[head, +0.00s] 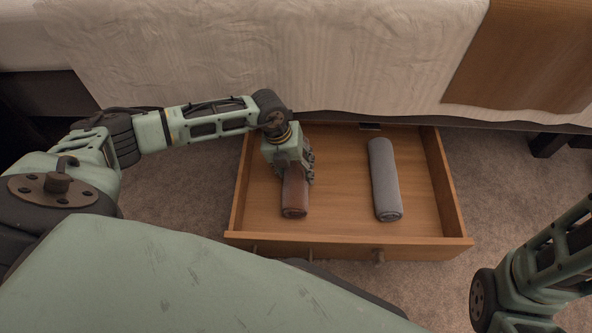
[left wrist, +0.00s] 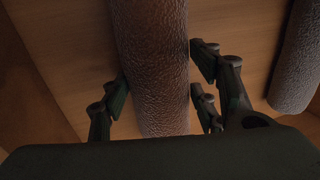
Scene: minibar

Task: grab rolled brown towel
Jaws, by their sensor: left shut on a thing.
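The rolled brown towel (head: 294,196) lies lengthwise in the left half of the open wooden drawer. My left gripper (head: 296,165) is over it from above and hides its far part. In the left wrist view the brown towel (left wrist: 155,60) runs between the fingers of my left gripper (left wrist: 160,95), with fingers on both sides of it. The left gripper is shut on the towel. The towel appears to lie on or very near the drawer floor. My right gripper is not in view; only part of my right arm shows at the lower right.
A rolled grey towel (head: 385,180) lies in the right half of the drawer (head: 340,200), apart from the brown one; it also shows in the left wrist view (left wrist: 296,60). A bed with a pale cover (head: 270,60) stands behind the drawer. Carpet (head: 500,190) lies around it.

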